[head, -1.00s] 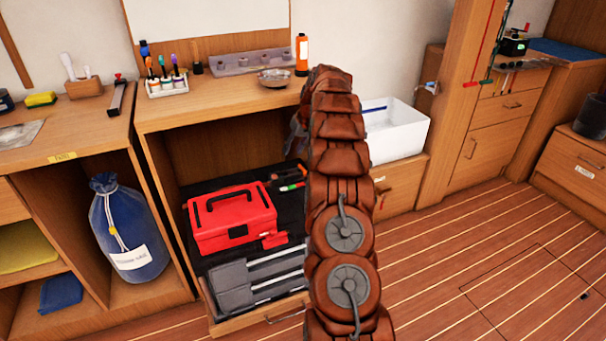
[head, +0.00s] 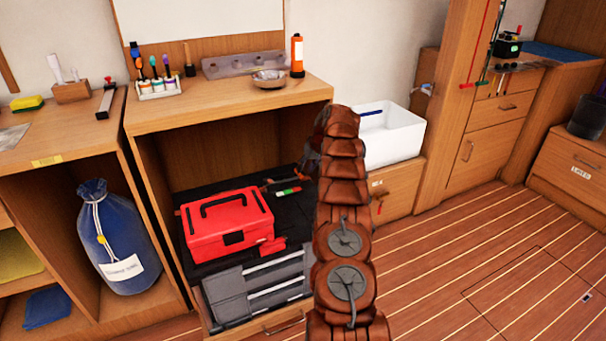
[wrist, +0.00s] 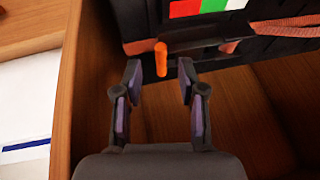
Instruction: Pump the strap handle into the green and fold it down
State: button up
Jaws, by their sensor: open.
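The strap handle (wrist: 160,58) has an orange end that shows in the wrist view, just beyond my fingertips and roughly between them. A reddish-brown strap (wrist: 285,25) runs to its right. A red, white and green gauge strip (wrist: 205,8) lies at the top of that view; I see no clear pointer on it. It also shows small in the head view (head: 287,191), on the black lined drawer. My gripper (wrist: 160,84) is open and empty, its two fingers spread apart. In the head view my arm mostly hides the gripper.
A wooden panel (wrist: 72,95) stands close left of my gripper, with a white bin (wrist: 22,115) beyond it. In the head view a red toolbox (head: 228,225) and grey cases (head: 232,297) share the drawer. The cabinet top (head: 225,100) overhangs it.

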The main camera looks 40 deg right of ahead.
aim_at(292, 175)
jog(key=shift+x, duration=1.75)
jog(key=shift+c, duration=0.2)
grip_shut()
